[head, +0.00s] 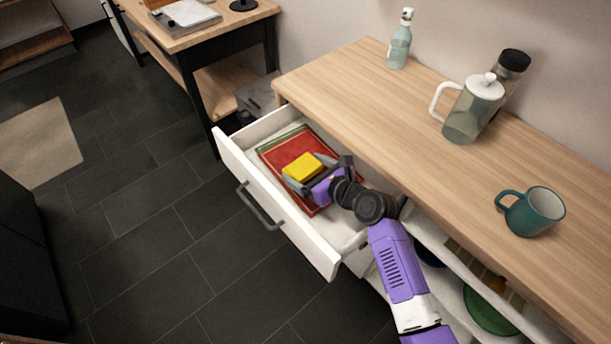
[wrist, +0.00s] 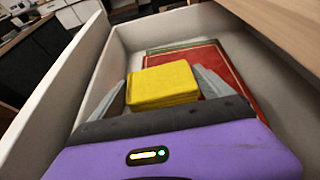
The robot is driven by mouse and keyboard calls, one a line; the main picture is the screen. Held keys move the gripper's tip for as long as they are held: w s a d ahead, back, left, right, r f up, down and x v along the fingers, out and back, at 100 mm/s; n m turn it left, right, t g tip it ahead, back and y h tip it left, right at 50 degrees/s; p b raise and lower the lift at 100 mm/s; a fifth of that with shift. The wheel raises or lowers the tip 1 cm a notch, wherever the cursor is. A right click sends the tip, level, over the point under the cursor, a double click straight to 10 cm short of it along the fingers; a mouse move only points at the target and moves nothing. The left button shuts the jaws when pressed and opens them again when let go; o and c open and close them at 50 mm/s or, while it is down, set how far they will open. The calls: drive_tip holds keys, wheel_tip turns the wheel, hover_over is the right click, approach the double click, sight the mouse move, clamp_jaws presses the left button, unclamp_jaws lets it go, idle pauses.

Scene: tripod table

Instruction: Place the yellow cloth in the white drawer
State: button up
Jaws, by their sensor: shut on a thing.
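The yellow cloth (head: 302,167) is a folded block between the fingers of my gripper (head: 300,179). In the wrist view the cloth (wrist: 163,84) sits between the two grey fingers of my gripper (wrist: 165,90), which is shut on it. The white drawer (head: 270,205) is pulled open below the wooden counter. My gripper and the cloth are over the drawer's inside, above a red flat item (head: 325,150) lying in it. I cannot tell whether the cloth touches the red item.
The wooden counter (head: 400,115) overhangs the drawer's right side. On it stand a spray bottle (head: 399,45), a glass pitcher (head: 470,112), a dark-lidded container (head: 512,62) and a teal mug (head: 533,212). The drawer's black handle (head: 258,207) faces the open dark tiled floor.

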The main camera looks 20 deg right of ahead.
sight(305, 177)
drive_tip(key=shift+f, duration=1.25)
drive_tip(key=shift+f+b, duration=0.5)
drive_tip(key=shift+f, duration=0.15)
drive_tip(key=o, duration=1)
drive_tip(key=shift+o, duration=0.4)
drive_tip(key=shift+s+f, duration=0.1)
drive_tip(key=shift+f, duration=0.05)
drive_tip(key=shift+r, duration=0.5)
drive_tip(key=v, duration=0.4)
drive_tip(key=p+v, duration=0.1)
drive_tip(key=v, duration=0.3)
drive_tip(key=p+v, duration=0.1)
drive_tip(key=v, duration=0.3)
drive_tip(key=shift+r, duration=0.3)
